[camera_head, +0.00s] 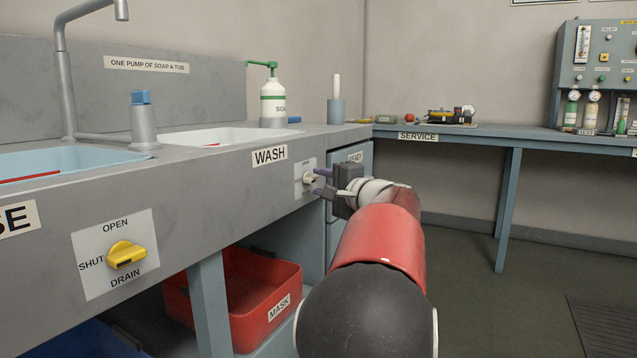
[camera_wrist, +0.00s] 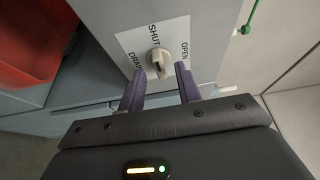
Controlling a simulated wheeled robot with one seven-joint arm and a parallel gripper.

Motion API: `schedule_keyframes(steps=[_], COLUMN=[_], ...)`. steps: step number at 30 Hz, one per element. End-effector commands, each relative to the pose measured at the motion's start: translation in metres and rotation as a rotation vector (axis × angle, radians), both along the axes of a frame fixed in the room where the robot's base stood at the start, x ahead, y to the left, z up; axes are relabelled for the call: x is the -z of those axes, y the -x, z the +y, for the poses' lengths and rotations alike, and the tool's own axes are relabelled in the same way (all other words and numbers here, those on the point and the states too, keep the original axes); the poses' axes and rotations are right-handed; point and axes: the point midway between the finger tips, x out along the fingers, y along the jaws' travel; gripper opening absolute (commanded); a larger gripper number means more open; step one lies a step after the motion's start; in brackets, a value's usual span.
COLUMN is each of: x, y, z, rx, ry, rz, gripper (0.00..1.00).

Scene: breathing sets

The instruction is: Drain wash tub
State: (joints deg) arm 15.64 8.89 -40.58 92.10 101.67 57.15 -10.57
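The wash tub (camera_head: 215,137) is a white basin set in the grey counter, above the WASH label (camera_head: 270,155). Its cream knob (camera_head: 309,179) sits on a white panel on the counter's front. In the wrist view the knob (camera_wrist: 159,62) has SHUT above, OPEN right and DRAIN left. Its grip bar appears lined up with SHUT, with a dark mark on the near end. My gripper (camera_head: 325,183) is in front of the panel. In the wrist view my gripper (camera_wrist: 158,78) is open, its purple fingers apart and just short of the knob. Nothing is between them.
A yellow knob (camera_head: 127,255) is on the left panel below a blue tub (camera_head: 70,160). A red MASK bin (camera_head: 255,305) stands under the counter. A soap bottle (camera_head: 273,100) stands behind the wash tub.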

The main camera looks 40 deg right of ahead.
Motion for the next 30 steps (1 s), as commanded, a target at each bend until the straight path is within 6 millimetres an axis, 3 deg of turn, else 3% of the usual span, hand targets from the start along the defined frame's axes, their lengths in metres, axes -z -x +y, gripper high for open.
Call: schedule_keyframes(steps=[5, 13, 21, 30], x=[0.0003, 0.0002, 0.0002, -0.0014], y=[-0.0146, -0.0162, -0.0160, -0.0159], z=[0.0002, 0.0004, 0.0005, 0.0005], rx=[-0.001, -0.001, -0.001, -0.001], ry=[0.001, 0.001, 0.001, -0.014], rz=[0.001, 0.000, 0.001, 0.007], gripper=[0.34, 0.34, 0.00, 0.00])
